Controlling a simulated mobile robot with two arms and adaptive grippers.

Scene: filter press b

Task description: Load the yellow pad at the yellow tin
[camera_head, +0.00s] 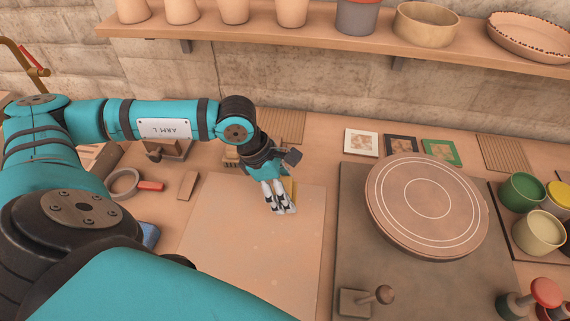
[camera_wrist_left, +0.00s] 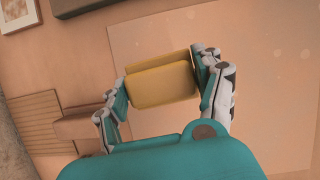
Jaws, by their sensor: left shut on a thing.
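My left gripper (camera_head: 278,200) is over the pale board, its fingers pointing down. In the left wrist view the gripper (camera_wrist_left: 162,90) is shut on the yellow pad (camera_wrist_left: 162,84), a block with rounded edges held between the two fingers. In the head view only a sliver of the pad (camera_head: 291,188) shows beside the fingers. A tin with a yellow top (camera_head: 561,192) stands at the right edge, partly cut off, beside a green tin (camera_head: 522,191) and a cream tin (camera_head: 539,232). My right gripper is not in view.
A round turntable (camera_head: 427,205) on a dark slab (camera_head: 350,220) lies between the pale board (camera_head: 225,235) and the tins. Red-topped stamps (camera_head: 545,292) stand at the lower right. A shelf (camera_head: 400,45) with pots overhangs the back.

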